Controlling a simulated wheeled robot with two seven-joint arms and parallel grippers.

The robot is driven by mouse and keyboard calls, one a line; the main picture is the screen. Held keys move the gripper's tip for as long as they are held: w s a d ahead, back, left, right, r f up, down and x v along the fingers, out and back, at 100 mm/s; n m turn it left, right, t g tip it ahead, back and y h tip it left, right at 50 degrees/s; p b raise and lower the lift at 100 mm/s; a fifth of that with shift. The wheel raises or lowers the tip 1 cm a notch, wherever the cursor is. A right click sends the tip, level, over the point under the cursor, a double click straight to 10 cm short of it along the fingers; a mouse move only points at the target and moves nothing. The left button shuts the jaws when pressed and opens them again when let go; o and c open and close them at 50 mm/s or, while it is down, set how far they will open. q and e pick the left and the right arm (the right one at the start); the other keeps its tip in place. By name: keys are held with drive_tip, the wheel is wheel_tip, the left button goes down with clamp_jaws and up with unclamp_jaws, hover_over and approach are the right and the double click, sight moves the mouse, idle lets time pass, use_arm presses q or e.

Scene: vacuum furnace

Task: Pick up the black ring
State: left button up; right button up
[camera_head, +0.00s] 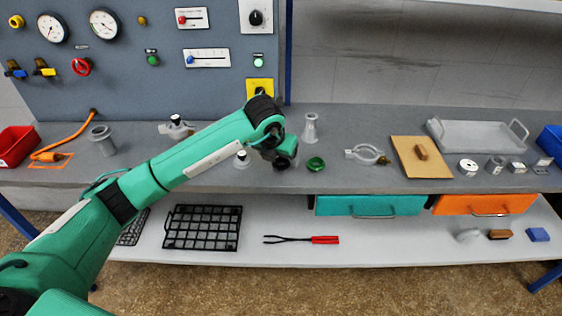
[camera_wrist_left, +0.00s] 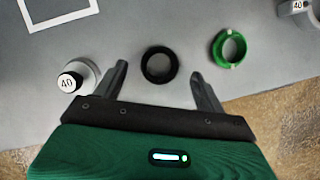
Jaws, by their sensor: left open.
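The black ring (camera_wrist_left: 159,65) lies flat on the grey bench top in the left wrist view. It sits between the two fingers of my left gripper (camera_wrist_left: 159,72) as seen from that camera, with a gap on each side. The fingers are apart and hold nothing. In the head view my left gripper (camera_head: 284,160) is over the bench near its front edge, and the ring is hidden or not distinct behind it. My right gripper is in neither view.
A green ring (camera_head: 315,163) lies just right of my gripper, and it shows in the left wrist view (camera_wrist_left: 229,48). A small part marked 40 (camera_wrist_left: 77,77) stands close to the left finger. A grey flanged piece (camera_head: 311,128) stands behind. The bench's front edge is close.

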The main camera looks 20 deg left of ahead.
use_arm(q)
drive_tip(key=shift+x, duration=0.85)
drive_tip(key=c, duration=1)
drive_tip(key=shift+r, duration=0.1)
